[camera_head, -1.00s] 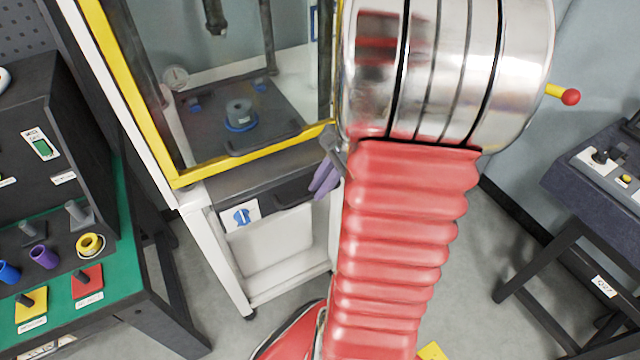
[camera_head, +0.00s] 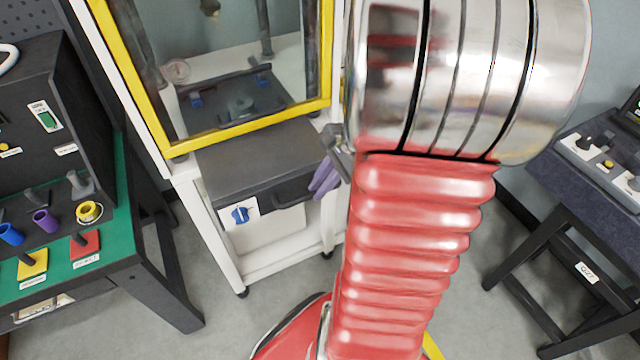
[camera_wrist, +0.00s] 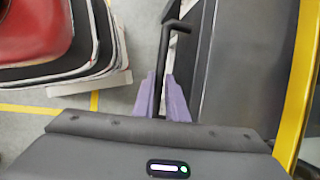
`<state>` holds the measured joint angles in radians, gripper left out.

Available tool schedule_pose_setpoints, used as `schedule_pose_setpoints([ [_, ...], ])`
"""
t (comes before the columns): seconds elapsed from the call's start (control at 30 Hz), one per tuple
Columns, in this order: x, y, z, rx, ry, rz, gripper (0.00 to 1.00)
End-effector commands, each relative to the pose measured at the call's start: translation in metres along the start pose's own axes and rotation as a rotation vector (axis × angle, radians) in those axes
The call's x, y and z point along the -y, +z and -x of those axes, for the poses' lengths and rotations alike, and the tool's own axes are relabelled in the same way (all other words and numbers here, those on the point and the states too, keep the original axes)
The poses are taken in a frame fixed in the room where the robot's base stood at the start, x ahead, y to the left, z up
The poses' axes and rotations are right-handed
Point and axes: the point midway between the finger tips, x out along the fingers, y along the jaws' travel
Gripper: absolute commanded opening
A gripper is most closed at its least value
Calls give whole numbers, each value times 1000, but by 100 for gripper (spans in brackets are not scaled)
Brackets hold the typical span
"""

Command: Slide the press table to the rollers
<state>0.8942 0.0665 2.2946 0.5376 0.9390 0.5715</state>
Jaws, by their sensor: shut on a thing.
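A dark grey table (camera_head: 255,160) juts out in front of the yellow-framed press and has a black handle (camera_head: 291,194) along its front. I take it for the press table. My gripper (camera_head: 324,178) has purple fingers and is at the right end of this handle. In the wrist view, my gripper (camera_wrist: 166,97) is shut on the black handle (camera_wrist: 164,60), and the table top (camera_wrist: 238,62) lies to the right. I cannot make out the rollers.
The press guard's yellow frame (camera_head: 245,133) stands behind the table, with a dark plate and grey ring (camera_head: 240,104) behind the glass. A green-topped bench (camera_head: 110,240) stands at left, and a dark desk (camera_head: 575,175) at right.

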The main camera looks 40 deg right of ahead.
Motion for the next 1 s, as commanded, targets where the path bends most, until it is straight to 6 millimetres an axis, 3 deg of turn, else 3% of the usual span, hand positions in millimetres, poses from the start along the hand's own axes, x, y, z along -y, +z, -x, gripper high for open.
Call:
schedule_pose_setpoints([
  [0.53, 1, 2, -1, -3, 0, 7, 0],
  [0.57, 1, 2, -1, -3, 0, 7, 13],
  [0.8, 1, 3, -1, -1, 2, 9, 30],
  [1.0, 1, 4, -2, 0, 2, 9, 31],
])
